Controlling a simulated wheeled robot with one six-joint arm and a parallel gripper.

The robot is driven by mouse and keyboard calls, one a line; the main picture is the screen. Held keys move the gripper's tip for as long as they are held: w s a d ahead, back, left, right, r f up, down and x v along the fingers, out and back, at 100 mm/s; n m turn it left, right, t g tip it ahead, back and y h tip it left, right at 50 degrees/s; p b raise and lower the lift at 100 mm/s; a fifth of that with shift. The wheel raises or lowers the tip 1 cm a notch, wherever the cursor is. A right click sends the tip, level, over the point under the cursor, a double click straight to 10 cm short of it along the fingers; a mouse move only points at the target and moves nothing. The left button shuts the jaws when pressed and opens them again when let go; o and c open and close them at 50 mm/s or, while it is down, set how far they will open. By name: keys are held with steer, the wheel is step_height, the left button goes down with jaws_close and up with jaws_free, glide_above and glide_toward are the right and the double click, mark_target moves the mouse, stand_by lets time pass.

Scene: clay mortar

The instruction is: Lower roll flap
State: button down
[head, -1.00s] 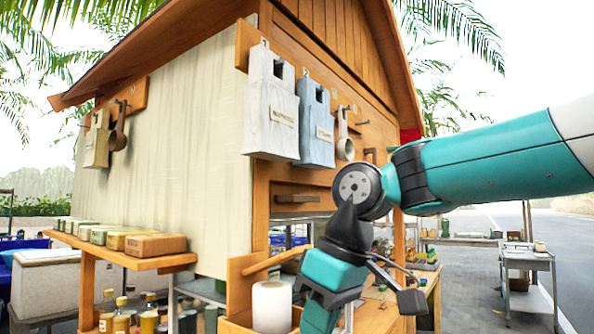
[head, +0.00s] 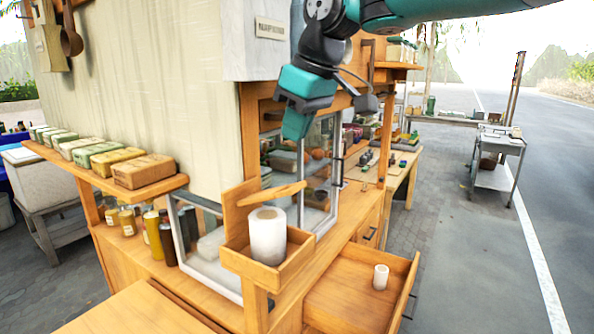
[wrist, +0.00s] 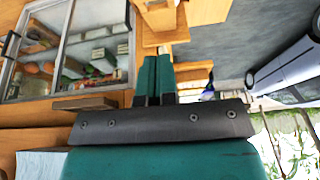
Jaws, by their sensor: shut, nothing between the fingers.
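A white roll (head: 268,236) stands upright in a small open wooden box (head: 284,276) at the counter's front corner. An upright wooden board (head: 237,208) rises at the box's left side. A slim wooden piece (head: 272,194) slants upward to the right, just above and behind the roll; I cannot tell for sure whether it is the roll flap. My gripper (head: 297,128) points down in the air above the roll and a little to its right, apart from the box. In the wrist view, its teal fingers (wrist: 154,78) are together and empty.
A glass-fronted case (head: 322,175) stands behind the box. An open drawer (head: 350,300) with a small white roll (head: 381,277) juts out at lower right. A shelf of soap-like blocks (head: 143,171) is at left. A cart (head: 497,155) stands on the open pavement at right.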

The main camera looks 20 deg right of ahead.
mark_target(297, 184)
steer(key=shift+s+d+f+p, duration=0.1)
steer(key=shift+f+p, duration=0.35)
steer(key=shift+f, duration=1.4)
steer(key=shift+s+f+p, duration=0.1)
steer(key=shift+f+p, duration=0.3)
steer(key=shift+f, duration=1.45)
